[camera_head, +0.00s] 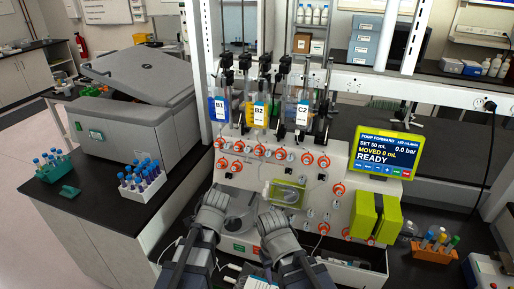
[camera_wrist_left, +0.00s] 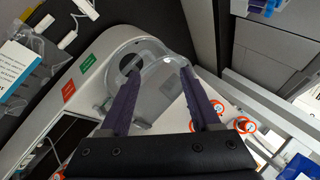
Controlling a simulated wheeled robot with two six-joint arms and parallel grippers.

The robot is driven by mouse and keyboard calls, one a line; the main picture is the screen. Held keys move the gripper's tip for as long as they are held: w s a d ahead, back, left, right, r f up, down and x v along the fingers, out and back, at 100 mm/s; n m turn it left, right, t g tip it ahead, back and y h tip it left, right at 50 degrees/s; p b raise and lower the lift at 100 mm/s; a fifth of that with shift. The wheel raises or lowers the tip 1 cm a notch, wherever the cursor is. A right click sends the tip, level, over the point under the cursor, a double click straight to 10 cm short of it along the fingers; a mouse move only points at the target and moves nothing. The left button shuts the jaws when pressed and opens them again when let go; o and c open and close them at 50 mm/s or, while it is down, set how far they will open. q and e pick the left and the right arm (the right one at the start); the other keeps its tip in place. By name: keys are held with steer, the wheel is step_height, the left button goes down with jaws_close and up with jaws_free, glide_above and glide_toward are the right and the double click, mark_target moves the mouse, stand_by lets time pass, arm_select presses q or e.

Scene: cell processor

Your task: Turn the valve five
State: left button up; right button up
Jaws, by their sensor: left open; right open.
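The cell processor (camera_head: 312,172) stands ahead with several orange-ringed valves on its pale front panel. One valve (camera_head: 338,189) is on the right part of the panel; others show in the left wrist view (camera_wrist_left: 245,125). The valve numbers are too small to read, so I cannot tell which is five. My left gripper (camera_head: 216,197) is in front of the panel's lower left; in the left wrist view its dark fingers (camera_wrist_left: 160,72) are apart and empty, over a clear round cover (camera_wrist_left: 160,85). My right gripper (camera_head: 272,217) is open in front of the lower middle panel. Neither visibly holds a valve.
Bags B1 (camera_head: 219,109), B2 (camera_head: 260,115) and C2 (camera_head: 302,115) hang above the panel. A screen (camera_head: 387,152) reads READY, MOVED 0 mL. A centrifuge (camera_head: 140,100) and tube racks (camera_head: 142,185) stand left; an orange rack (camera_head: 433,252) stands right.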

arm_select(q)
steer(key=w+d+r+m+t, duration=0.4)
steer(key=w+d+r+m, duration=0.2)
steer(key=w+m, duration=0.1)
steer(key=m+t+h, duration=0.4)
steer(key=m, duration=0.5)
glide_toward(257, 153)
steer(key=shift+b+x, duration=0.95)
steer(key=shift+x, duration=3.4)
steer(key=shift+d+r, duration=0.1)
jaws_close()
